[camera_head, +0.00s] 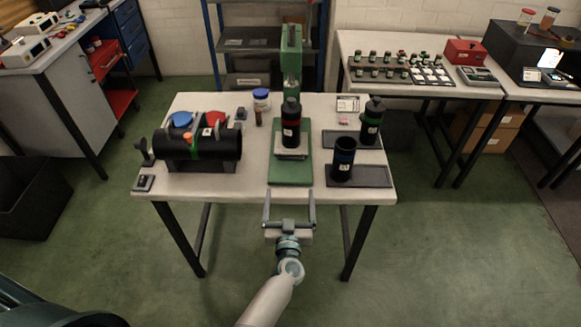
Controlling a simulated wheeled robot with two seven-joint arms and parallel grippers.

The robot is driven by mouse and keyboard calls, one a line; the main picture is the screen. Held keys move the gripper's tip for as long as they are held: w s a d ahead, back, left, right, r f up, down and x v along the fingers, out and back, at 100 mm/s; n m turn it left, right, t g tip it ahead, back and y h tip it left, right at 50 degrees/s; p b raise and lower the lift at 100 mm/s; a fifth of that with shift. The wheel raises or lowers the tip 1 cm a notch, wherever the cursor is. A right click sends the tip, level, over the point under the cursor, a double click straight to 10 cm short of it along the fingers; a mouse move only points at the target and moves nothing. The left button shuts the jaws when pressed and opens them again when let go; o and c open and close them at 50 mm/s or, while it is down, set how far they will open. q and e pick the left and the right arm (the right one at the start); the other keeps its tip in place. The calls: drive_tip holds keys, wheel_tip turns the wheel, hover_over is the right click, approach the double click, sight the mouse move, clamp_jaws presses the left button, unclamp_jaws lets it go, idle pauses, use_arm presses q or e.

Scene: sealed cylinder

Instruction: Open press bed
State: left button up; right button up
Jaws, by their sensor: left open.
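A green press stands at the middle of the table, with its upright column (291,60) at the back and a flat green base (290,176) reaching to the front edge. A pale plate, the press bed (283,157), lies on the base. A black cylinder with a red band (291,127) stands upright on it and hides part of the plate and column. My left gripper (289,197) is open and empty at the table's front edge, its fingers spread on both sides of the base's front end. I cannot tell whether it touches anything. My right gripper is not in view.
A large black horizontal cylinder (222,147) rests in a cradle at left. Floor in front is clear.

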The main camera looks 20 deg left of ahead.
sight(290, 172)
use_arm(q)
drive_tip(key=b+x, duration=0.5)
drive_tip(key=x, duration=0.8)
drive_tip(key=shift+w+f+b, duration=0.15)
drive_tip(key=shift+w+b, duration=0.05)
drive_tip(key=shift+b, duration=0.1)
drive_tip(key=shift+c, duration=0.6)
drive_tip(key=c, duration=1.4)
drive_tip(key=shift+o, duration=0.2)
drive_tip(key=shift+s+p, duration=0.4)
drive_tip(key=shift+p, duration=0.05)
drive_tip(key=p+v, duration=0.5)
drive_tip(key=v, duration=0.6)
drive_tip(key=shift+s+d+p, duration=0.2)
drive_tip(key=shift+s+p, duration=0.1)
drive_tip(key=shift+p, duration=0.1)
drive_tip(key=shift+s+d, duration=0.1)
drive_tip(key=shift+s, duration=0.25)
